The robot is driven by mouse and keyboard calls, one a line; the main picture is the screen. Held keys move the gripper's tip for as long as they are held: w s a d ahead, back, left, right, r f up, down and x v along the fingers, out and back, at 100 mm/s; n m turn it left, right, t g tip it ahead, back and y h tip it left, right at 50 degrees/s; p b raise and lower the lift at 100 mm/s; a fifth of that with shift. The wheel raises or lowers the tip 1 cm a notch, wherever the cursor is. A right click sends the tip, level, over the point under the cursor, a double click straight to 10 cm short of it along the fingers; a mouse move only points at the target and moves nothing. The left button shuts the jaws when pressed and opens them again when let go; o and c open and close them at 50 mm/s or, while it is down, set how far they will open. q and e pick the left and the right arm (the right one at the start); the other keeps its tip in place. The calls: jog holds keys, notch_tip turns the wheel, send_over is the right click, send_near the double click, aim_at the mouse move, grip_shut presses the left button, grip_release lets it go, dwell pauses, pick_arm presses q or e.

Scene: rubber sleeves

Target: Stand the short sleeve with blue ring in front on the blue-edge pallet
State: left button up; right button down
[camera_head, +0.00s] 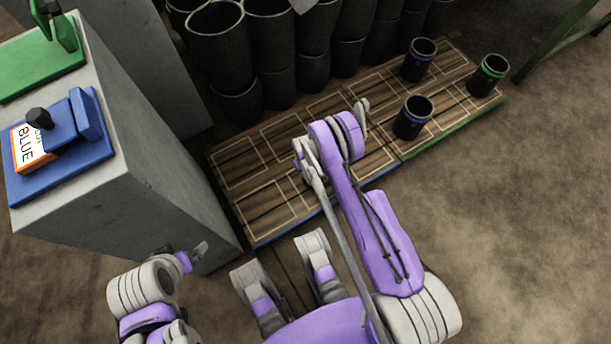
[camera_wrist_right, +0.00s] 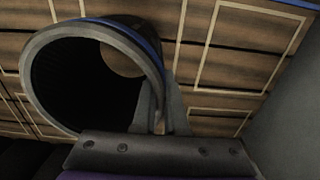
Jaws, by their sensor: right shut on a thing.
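My right gripper (camera_wrist_right: 157,112) is shut on the wall of a dark sleeve with a blue ring (camera_wrist_right: 75,88), shown in the right wrist view. The sleeve's open end faces the camera, and wood shows through its bore. Outlined planks of a pallet (camera_wrist_right: 240,50) lie behind it; I cannot tell whether the sleeve touches them. In the head view my right arm hides this sleeve and most of the gripper. The blue-edge pallet (camera_head: 285,203) lies left of the green-edge one, with bare outlined spaces. My left gripper (camera_head: 198,249) is beside the grey cabinet; its jaw state is unclear.
The green-edge pallet (camera_head: 448,125) carries short sleeves with a blue ring (camera_head: 413,117), a purple ring (camera_head: 419,60) and a green ring (camera_head: 488,75). Tall dark sleeves (camera_head: 218,45) crowd the back. A grey cabinet (camera_head: 150,130) with a "BLUE" label (camera_head: 30,148) stands left.

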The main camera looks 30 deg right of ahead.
jog(key=shift+f+b, duration=0.45)
jog(key=shift+f, duration=1.25)
jog(key=c, duration=1)
grip_release()
jog(key=shift+f, duration=0.1)
jog(key=shift+o, duration=0.2)
